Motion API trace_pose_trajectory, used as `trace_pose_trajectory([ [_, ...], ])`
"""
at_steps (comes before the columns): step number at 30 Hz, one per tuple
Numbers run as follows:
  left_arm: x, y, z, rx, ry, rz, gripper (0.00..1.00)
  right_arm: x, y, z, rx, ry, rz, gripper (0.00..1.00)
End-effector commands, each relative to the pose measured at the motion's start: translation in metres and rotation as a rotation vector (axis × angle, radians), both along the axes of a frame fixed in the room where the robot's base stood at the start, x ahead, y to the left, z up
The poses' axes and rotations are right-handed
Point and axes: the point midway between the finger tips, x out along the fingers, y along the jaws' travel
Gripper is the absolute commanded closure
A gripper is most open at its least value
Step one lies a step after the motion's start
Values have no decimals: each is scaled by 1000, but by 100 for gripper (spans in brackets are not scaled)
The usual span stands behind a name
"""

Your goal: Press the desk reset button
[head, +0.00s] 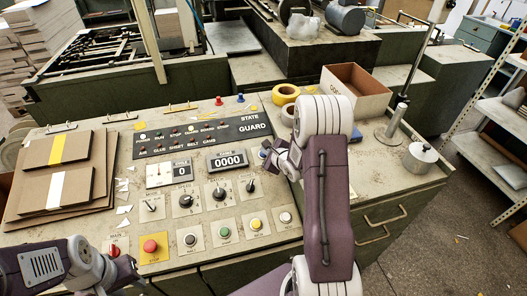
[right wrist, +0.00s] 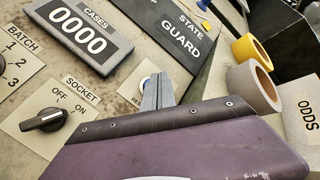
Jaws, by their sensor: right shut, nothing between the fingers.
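The reset button sits on a pale plate (right wrist: 132,88) right of the CASES counter in the right wrist view. Its label is mostly covered, with only "RE" readable. My right gripper's shut fingers (right wrist: 158,92) stand in front of the button and hide most of it. I cannot tell whether they touch it. In the head view a bluish button (head: 262,153) shows just left of my right gripper (head: 271,152), partly hidden by it. My left gripper (head: 132,272) is low at the left, over the desk's front edge, its fingers unclear.
The CASES counter (head: 228,160) and the SOCKET knob (right wrist: 45,121) are close to my right gripper. A red button (head: 150,246) on a yellow plate is near my left gripper.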

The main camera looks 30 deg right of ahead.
Motion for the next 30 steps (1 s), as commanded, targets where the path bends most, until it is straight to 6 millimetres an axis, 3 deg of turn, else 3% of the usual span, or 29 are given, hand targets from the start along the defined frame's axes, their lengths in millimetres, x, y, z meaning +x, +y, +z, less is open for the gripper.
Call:
trace_pose_trajectory([
  [11, 0, 0, 4, 0, 0, 0, 64, -1, 0, 4, 0, -1, -1, 100],
  [25, 0, 0, 51, 0, 0, 0, 64, -11, 2, 48, 0, 0, -2, 100],
  [30, 0, 0, 55, 0, 0, 0, 64, -13, 3, 52, 0, -1, -1, 100],
])
